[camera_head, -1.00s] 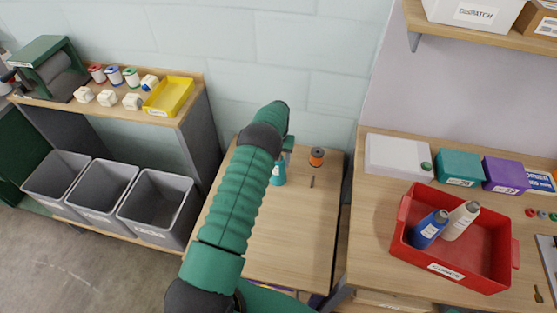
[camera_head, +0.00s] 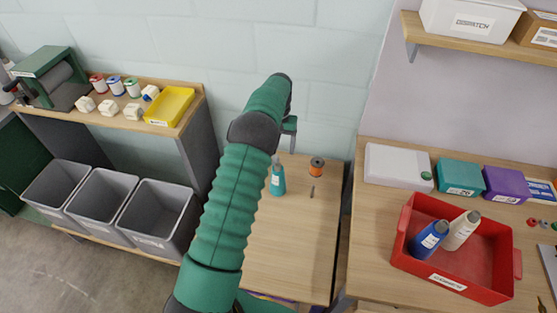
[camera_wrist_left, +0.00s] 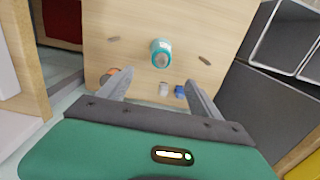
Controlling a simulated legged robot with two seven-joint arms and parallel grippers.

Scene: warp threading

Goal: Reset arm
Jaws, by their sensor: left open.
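My left arm rises over the wooden middle table (camera_head: 290,235) in the head view. Its gripper (camera_head: 289,130) is small there and partly hidden at the arm's end. In the left wrist view the two fingers of the left gripper (camera_wrist_left: 157,82) are spread apart with nothing held between them. A teal bottle (camera_head: 277,179) stands on the table below the gripper; it also shows beyond the fingers in the left wrist view (camera_wrist_left: 161,52). My right gripper is not in view.
An orange spool (camera_head: 317,166) stands on the middle table. A red tray (camera_head: 418,265) with a blue bottle (camera_head: 430,236) and a cream bottle (camera_head: 461,230) is on the right table. Grey bins (camera_head: 155,217) stand at left, below a shelf with a yellow tray (camera_head: 169,106).

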